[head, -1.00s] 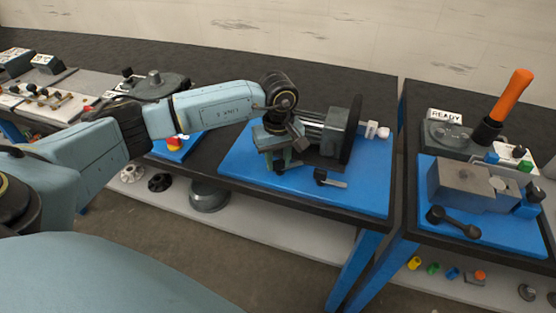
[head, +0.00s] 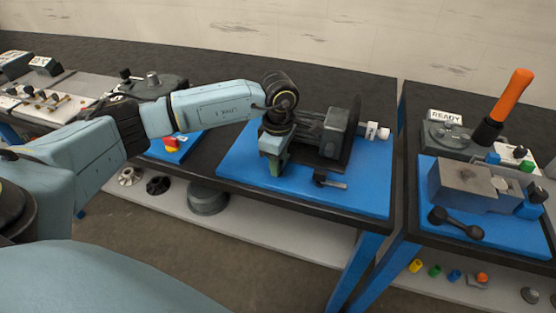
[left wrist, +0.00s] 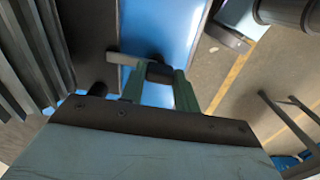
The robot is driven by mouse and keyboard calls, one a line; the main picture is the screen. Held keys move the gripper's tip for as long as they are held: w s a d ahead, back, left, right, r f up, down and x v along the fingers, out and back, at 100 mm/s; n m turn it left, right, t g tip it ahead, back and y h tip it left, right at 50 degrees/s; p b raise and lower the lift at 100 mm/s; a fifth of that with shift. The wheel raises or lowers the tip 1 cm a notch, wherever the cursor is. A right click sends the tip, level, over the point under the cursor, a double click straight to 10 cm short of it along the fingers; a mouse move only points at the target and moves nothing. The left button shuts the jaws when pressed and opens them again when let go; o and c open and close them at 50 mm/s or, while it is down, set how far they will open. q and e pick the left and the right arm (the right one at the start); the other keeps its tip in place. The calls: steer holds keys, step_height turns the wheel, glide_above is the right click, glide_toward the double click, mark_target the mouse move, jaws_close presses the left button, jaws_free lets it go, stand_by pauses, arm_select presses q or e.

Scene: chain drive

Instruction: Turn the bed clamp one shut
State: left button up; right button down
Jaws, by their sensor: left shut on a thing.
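My left gripper (head: 274,172) points down over the left front part of the blue bed plate (head: 235,168). In the left wrist view its two green fingers (left wrist: 158,80) are shut on a grey clamp lever (left wrist: 126,59) with a dark end between them. I take this lever for bed clamp one; in the head view the gripper hides it. A second clamp with a black knob and a short grey lever (head: 330,182) sits on the plate to the right, apart from the gripper. My right gripper is not in view.
A grey machine head (head: 338,125) with a large dark disc (head: 355,132) stands just behind and right of the gripper. A white fitting (head: 376,131) is at its right. The right bench holds a grey block (head: 465,185) and an orange handle (head: 512,95). The plate's front right is clear.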

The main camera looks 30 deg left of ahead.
arm_select(q)
steer(key=shift+n, duration=0.5)
steer(key=o, duration=1)
step_height(320, 180, up, 14)
steer(key=shift+f, duration=0.25)
